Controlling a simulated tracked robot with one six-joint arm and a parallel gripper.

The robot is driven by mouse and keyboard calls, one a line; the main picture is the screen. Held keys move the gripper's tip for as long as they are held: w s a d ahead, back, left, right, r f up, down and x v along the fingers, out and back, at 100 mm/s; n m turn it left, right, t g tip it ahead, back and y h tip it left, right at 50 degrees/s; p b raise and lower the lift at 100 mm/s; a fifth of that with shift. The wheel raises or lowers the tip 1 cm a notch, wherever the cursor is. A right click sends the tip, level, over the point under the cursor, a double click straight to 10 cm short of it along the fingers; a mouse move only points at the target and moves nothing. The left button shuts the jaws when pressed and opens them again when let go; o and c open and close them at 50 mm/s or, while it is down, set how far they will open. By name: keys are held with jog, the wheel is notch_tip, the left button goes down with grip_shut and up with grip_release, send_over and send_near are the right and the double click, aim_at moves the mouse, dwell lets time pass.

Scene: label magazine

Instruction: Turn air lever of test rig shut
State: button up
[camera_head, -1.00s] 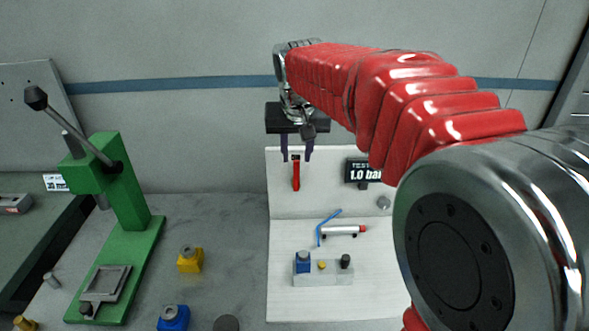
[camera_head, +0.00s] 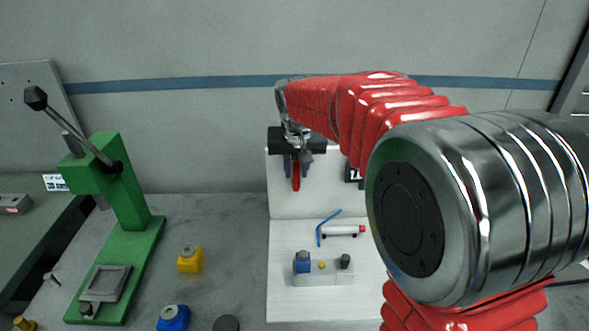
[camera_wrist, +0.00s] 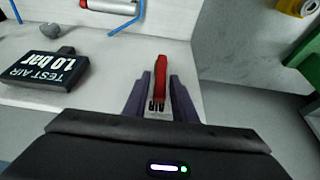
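The red air lever (camera_head: 296,183) hangs upright on the white back panel of the test rig (camera_head: 330,205). In the wrist view the lever (camera_wrist: 161,84) stands between the two dark purple fingers of my gripper (camera_wrist: 160,78). The fingers are apart, with a narrow gap visible on each side of the lever. In the head view my gripper (camera_head: 296,171) is at the lever's upper part, and its dark body hides the lever's top. Whether the fingers touch the lever cannot be told there.
The black pressure display (camera_wrist: 45,70) reads "TEST AIR 1.0 bar" beside the lever; my arm partly covers it in the head view. A blue hose (camera_head: 320,229) and a cylinder (camera_head: 343,230) are on the rig below. A green press (camera_head: 128,190) stands left.

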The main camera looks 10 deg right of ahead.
grip_shut()
jog(key=shift+a, duration=0.2)
jog(key=shift+d, duration=0.1)
